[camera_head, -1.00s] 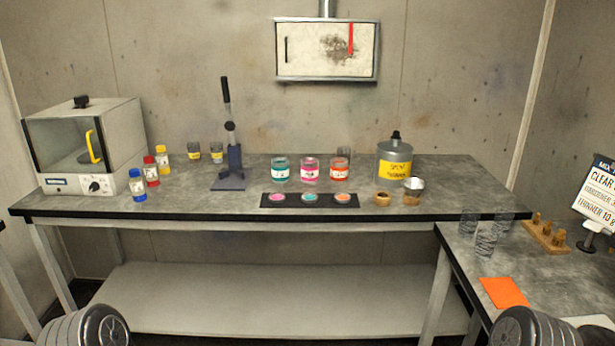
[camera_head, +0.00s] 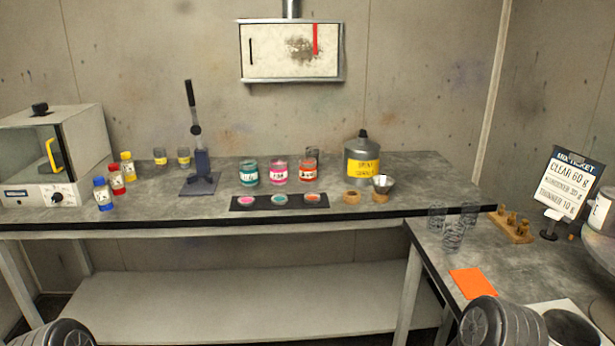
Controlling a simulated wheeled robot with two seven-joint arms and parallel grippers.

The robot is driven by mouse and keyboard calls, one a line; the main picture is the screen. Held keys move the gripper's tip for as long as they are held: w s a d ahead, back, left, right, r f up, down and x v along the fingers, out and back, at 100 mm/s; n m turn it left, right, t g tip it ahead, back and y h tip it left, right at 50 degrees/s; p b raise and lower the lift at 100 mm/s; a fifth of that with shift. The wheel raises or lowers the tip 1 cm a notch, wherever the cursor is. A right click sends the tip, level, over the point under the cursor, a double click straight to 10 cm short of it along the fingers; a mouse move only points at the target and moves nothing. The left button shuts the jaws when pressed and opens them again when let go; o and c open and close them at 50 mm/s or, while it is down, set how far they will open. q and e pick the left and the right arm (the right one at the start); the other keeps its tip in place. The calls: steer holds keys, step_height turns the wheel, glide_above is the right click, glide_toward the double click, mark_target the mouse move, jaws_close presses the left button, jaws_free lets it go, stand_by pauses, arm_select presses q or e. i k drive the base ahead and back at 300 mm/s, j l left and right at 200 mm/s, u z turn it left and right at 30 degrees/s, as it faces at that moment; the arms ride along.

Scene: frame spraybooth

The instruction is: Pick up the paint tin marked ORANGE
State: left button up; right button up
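The orange paint tin (camera_head: 309,172) stands upright on the back bench, in a row with a pink tin (camera_head: 279,173) and a teal tin (camera_head: 249,173) to its left. It has an orange band with a pale label, whose lettering is too small to read. A clear glass stands just behind it. Nothing holds the tin. Parts of my arms show at the lower left and lower right edges, far from the tin. Neither gripper's fingers are in view.
A black strip (camera_head: 237,203) with three colour discs lies in front of the tins. A yellow-labelled can (camera_head: 362,158) and a metal funnel (camera_head: 382,185) stand to the right. A lever press (camera_head: 201,182) stands left. The right bench holds clear cups (camera_head: 453,237) and an orange sheet (camera_head: 472,282).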

mark_target(308, 165)
steer(key=i+z, duration=0.1)
steer(key=z, duration=0.35)
steer(key=i+j+z, duration=0.1)
steer(key=z, duration=0.3)
steer(key=j+z, duration=0.2)
steer(key=z, duration=0.25)
steer(key=i+j+z, duration=0.15)
steer(key=j, duration=0.25)
steer(key=i+j+z, duration=0.1)
steer(key=j, duration=0.3)
steer(key=i+j+z, duration=0.15)
steer(key=j, duration=0.3)
steer(key=i+j+z, duration=0.15)
steer(key=j, duration=0.25)
